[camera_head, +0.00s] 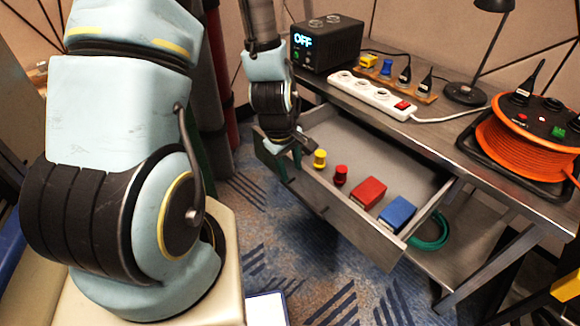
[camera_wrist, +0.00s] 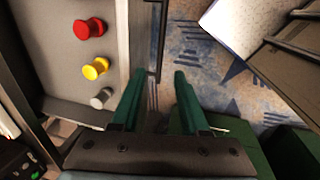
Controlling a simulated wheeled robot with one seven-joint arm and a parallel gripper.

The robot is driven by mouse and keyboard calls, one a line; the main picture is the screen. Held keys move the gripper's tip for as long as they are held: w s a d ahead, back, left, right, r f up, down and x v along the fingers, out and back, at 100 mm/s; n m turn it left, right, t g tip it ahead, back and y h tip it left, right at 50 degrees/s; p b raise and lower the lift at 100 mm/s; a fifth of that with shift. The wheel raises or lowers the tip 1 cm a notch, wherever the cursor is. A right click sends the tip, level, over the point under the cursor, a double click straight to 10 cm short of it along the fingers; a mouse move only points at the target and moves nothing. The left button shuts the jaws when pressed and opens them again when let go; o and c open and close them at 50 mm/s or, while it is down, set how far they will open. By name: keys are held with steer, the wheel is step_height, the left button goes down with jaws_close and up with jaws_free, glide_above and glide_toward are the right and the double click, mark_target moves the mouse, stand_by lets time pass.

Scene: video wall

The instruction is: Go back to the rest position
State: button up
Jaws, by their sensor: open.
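My gripper (camera_head: 288,158) hangs at the left end of the open drawer (camera_head: 370,236) in the head view, its green fingers partly hidden there. The fingers are beside the drawer's front panel, with carpet below. In the drawer are a yellow knob (camera_head: 320,159), a red knob (camera_head: 340,175), a red block (camera_head: 368,192) and a blue block (camera_head: 397,214). The wrist view shows the red knob (camera_wrist: 88,29), the yellow knob (camera_wrist: 95,69) and a grey knob (camera_wrist: 102,98).
On the desk (camera_head: 450,139) stand a black box with an "OFF" display (camera_head: 327,45), a white power strip (camera_head: 372,95), a lamp (camera_head: 466,93) and an orange cable reel (camera_head: 522,146). A green hose (camera_head: 432,232) lies below the drawer. Carpet (camera_head: 300,262) shows in front.

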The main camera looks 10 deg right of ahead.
steer(key=shift+r, duration=0.3)
steer(key=w+a+r+m+y, duration=0.1)
steer(key=a+r+m, duration=0.6)
steer(key=a+r, duration=1)
steer(key=shift+a+r+t+y, duration=0.25)
steer(key=shift+r+t+y, duration=0.05)
steer(key=shift+r+y, duration=0.1)
